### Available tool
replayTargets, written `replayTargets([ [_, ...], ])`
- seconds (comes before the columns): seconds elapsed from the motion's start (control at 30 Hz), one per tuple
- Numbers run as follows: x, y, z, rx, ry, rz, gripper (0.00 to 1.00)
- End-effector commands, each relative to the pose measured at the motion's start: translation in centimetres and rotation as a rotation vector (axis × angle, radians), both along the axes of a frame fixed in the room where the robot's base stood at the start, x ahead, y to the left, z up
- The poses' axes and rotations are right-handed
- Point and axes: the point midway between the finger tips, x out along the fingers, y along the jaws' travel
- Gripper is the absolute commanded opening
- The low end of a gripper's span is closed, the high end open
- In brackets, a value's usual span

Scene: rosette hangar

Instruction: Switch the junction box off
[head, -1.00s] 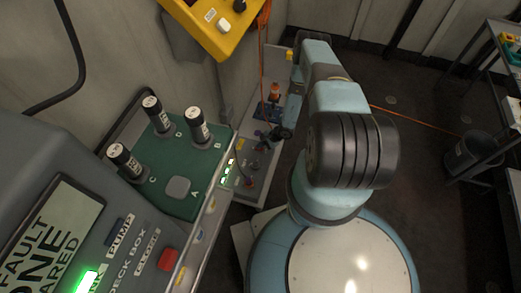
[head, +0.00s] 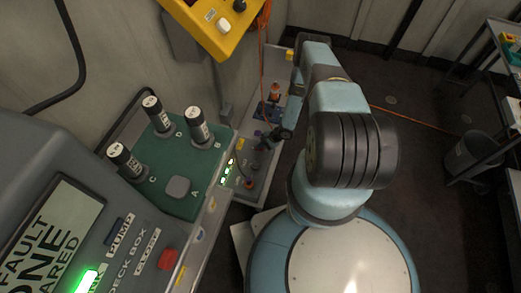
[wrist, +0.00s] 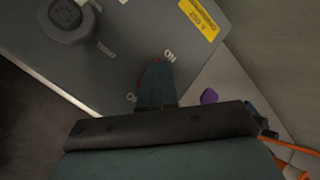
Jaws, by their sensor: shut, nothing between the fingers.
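The junction box appears to be the grey box (wrist: 110,60) filling much of the wrist view, with a yellow 250 V label (wrist: 201,17) and a round dark knob (wrist: 68,15). My gripper (wrist: 156,66) is shut and empty, its fingers over the box face between two small white markings, one reading ON. A bit of red shows beside the fingers; the switch itself is mostly hidden behind them. I cannot tell whether they touch it. In the head view my gripper (head: 262,142) is small and dark above the low grey bench.
A green panel (head: 185,203) with several black-and-white cylinders and a grey console (head: 40,180) stand at left. A yellow box (head: 212,22) hangs above. An orange cable (head: 400,113) crosses the floor. A bin (head: 470,155) and shelving are at right.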

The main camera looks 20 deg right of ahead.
Motion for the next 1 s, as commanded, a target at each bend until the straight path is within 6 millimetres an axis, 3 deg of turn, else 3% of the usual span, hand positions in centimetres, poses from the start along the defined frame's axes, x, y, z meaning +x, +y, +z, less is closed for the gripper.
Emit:
replayTargets([
  [1.0, -0.2, -0.2, -1.2, -0.006, 0.004, -0.001, 0.00],
])
